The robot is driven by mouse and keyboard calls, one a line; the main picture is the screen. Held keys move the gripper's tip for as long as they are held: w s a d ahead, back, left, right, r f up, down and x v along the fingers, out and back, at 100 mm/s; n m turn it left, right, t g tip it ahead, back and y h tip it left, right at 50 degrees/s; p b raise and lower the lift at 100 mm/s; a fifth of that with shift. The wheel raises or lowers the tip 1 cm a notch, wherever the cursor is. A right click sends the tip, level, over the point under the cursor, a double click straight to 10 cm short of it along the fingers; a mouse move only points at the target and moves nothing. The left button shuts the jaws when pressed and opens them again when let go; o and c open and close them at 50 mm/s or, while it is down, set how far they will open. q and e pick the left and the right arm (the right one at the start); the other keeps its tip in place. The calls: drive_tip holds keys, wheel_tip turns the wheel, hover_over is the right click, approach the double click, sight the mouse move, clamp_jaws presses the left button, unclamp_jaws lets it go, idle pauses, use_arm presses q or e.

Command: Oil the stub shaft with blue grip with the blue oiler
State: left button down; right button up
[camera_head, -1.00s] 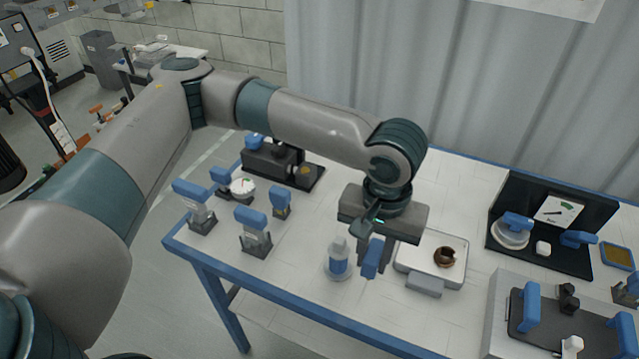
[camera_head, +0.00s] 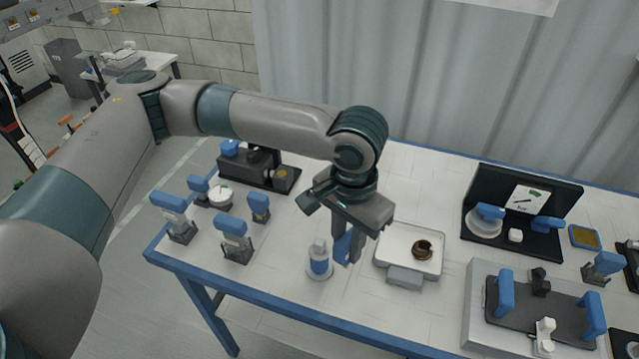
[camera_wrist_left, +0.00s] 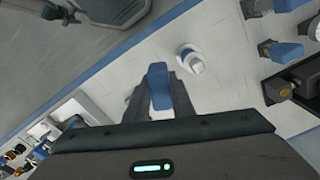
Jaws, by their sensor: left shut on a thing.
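My left gripper (camera_head: 347,250) is shut on a blue grip (camera_head: 342,246). In the left wrist view the blue grip (camera_wrist_left: 158,85) stands between the two fingers (camera_wrist_left: 160,105). What hangs below the grip is hidden, so I cannot tell which part it belongs to. A white bottle with a blue band (camera_head: 319,262), which looks like the blue oiler, stands upright on the table just left of the gripper, apart from it. It also shows in the left wrist view (camera_wrist_left: 190,60). My right gripper is out of view.
Several blue-handled parts (camera_head: 234,238) stand at the table's left end, before a black fixture (camera_head: 262,170). Right of the gripper is a white tray (camera_head: 398,235) with a brown ring (camera_head: 422,248). Farther right are a black panel stand (camera_head: 475,200) and a grey block (camera_head: 470,300).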

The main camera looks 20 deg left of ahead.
use_arm(q)
drive_tip(key=w+a+r+m+p, duration=0.1)
drive_tip(key=a+r+m+p, duration=0.2)
drive_tip(key=m, duration=0.8)
drive_tip(key=w+a+r+m+p, duration=0.2)
drive_tip(key=r+m+p, duration=0.3)
drive_tip(key=m, duration=0.6)
drive_tip(key=shift+w+a, duration=0.3)
drive_tip(key=shift+a, duration=0.45)
drive_tip(key=shift+r, duration=0.1)
drive_tip(key=shift+f+b, duration=0.35)
drive_tip(key=shift+f, duration=2.45)
